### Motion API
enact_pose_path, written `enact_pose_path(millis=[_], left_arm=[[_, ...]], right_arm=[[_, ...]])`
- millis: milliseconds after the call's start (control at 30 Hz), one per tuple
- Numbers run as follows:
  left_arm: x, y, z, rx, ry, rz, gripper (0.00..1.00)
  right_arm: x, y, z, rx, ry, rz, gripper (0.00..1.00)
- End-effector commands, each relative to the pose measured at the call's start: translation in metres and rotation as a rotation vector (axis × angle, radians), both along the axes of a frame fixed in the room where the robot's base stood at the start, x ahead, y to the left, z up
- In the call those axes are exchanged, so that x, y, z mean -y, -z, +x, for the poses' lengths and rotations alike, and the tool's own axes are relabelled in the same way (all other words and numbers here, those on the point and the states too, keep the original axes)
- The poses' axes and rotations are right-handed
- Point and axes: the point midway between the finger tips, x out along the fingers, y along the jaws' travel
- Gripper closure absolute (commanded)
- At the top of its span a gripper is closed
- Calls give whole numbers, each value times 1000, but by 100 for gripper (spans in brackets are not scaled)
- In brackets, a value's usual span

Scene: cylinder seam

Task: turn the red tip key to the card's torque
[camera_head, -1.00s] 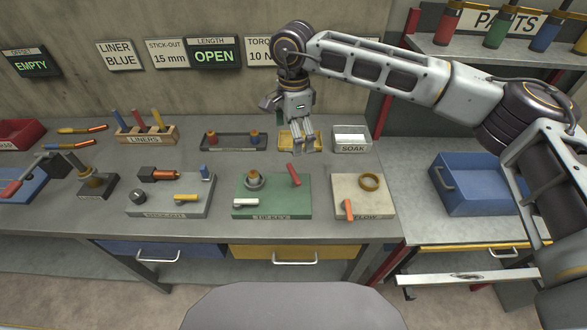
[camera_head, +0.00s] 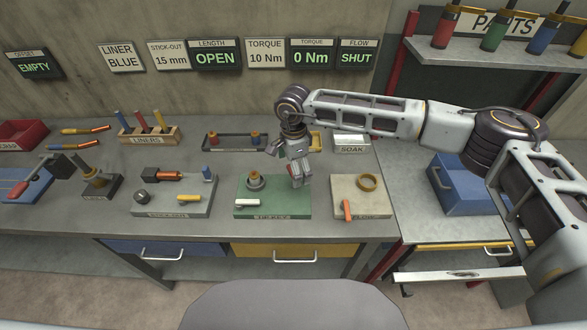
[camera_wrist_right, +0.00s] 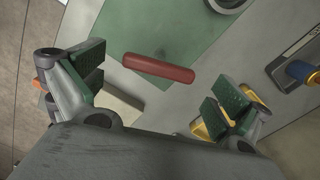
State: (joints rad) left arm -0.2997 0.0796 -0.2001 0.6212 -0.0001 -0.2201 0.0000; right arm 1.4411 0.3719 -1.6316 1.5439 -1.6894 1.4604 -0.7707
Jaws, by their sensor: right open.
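The red tip key (camera_wrist_right: 158,67) lies as a red bar across the green plate (camera_wrist_right: 165,30) in the right wrist view. The torque card (camera_head: 266,54) on the wall reads 10 Nm. The torque display (camera_head: 312,55) beside it reads 0 Nm. My left gripper is not in view.
A round metal fitting (camera_head: 255,181) and a white lever (camera_head: 247,203) sit on the green plate. To its right is the flow plate (camera_head: 375,207) with a brass ring and orange lever. To its left is the stick-out block (camera_head: 172,207). The soak box (camera_head: 352,142) stands behind.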

Motion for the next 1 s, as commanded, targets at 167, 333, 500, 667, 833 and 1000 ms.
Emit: enact_pose_path(millis=[167, 333, 500, 667, 833, 1000], left_arm=[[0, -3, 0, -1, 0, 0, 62], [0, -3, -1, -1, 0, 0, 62], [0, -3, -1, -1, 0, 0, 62], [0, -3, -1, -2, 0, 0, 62], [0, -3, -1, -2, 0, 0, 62], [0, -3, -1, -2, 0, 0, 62]], right_arm=[[0, 11, 0, 0, -1, 1, 0], [0, 15, 0, 0, -1, 0, 0], [0, 15, 0, 0, -1, 0, 0], [0, 15, 0, 0, -1, 0, 17], [0, 15, 0, 0, -1, 0, 39], [0, 15, 0, 1, 0, 0, 44]])
